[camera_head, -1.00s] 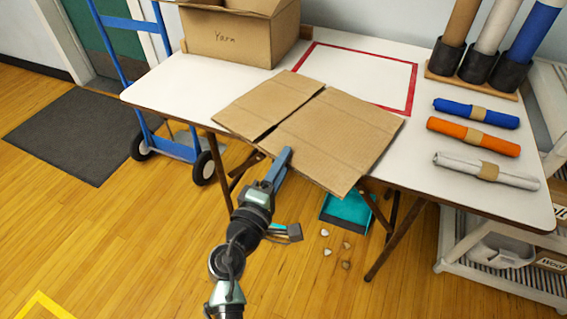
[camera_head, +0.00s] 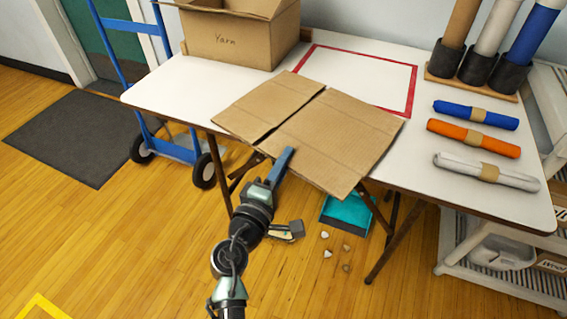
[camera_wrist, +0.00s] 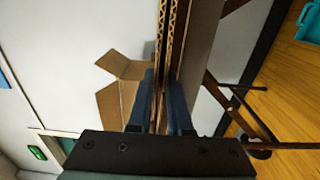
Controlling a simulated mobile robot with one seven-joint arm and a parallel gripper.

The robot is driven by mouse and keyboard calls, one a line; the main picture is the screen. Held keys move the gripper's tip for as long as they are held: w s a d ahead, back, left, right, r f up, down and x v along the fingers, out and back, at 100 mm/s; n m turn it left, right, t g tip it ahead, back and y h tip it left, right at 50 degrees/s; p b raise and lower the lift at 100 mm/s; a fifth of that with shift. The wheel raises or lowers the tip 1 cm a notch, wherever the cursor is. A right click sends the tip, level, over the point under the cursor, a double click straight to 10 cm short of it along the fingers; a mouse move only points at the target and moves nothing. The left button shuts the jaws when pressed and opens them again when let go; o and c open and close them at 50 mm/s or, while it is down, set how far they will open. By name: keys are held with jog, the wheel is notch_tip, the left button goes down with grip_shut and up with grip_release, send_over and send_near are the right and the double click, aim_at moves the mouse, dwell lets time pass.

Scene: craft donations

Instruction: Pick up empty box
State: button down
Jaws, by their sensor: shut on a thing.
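The empty box is a flattened sheet of brown cardboard (camera_head: 335,138) with a slit and fold lines. It lies on the white table and hangs over its front edge. My gripper (camera_head: 287,156) is at the sheet's overhanging front edge, shut on it. In the wrist view the fingers (camera_wrist: 163,98) sit on either side of the cardboard's corrugated layers (camera_wrist: 173,40). The far finger is partly hidden in the head view.
An open box marked "Yarn" (camera_head: 228,42) stands at the back left, beside a red-outlined area (camera_head: 363,72). Blue, orange (camera_head: 473,136) and white rolls lie at the right. A blue hand truck (camera_head: 113,60) stands left. A teal dustpan (camera_head: 347,212) is under the table.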

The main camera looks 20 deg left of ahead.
jog(key=shift+s+f, duration=0.1)
jog(key=shift+f, duration=0.4)
jog(key=shift+r+p, duration=1.1)
jog(key=shift+r, duration=0.45)
jog(key=s+r+p, duration=0.2)
jog(key=s, duration=0.5)
jog(key=s+r+p, duration=0.2)
jog(key=s+r, duration=0.1)
jog(key=s, duration=0.4)
jog(key=shift+a, duration=0.25)
